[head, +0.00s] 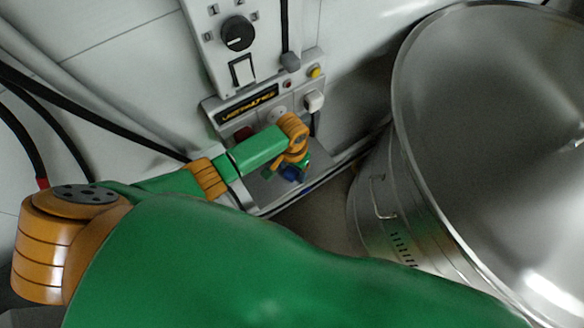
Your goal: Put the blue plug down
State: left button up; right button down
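The blue plug (291,174) shows as a small dark blue patch at my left gripper (288,171), just above or on the grey shelf at the foot of the wall panel. My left arm reaches in from the left, and its orange wrist covers part of the gripper. Green finger parts show on both sides of the blue patch. The view is too small to tell whether they press on the plug or stand apart from it. I cannot tell whether the plug touches the shelf. My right gripper is not in view.
A grey control panel (212,50) with a black knob (237,34) is on the wall. Below it are a lit display (250,104), a white plug (314,100) and a yellow button (315,71). A large steel vessel (480,130) stands close on the right.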

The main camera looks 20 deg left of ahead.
aim_at(292, 172)
pick_arm(q)
notch_tip(292, 172, up, 13)
jog(key=p, duration=0.2)
jog(key=shift+f+p, duration=0.15)
jog(key=shift+p, duration=0.15)
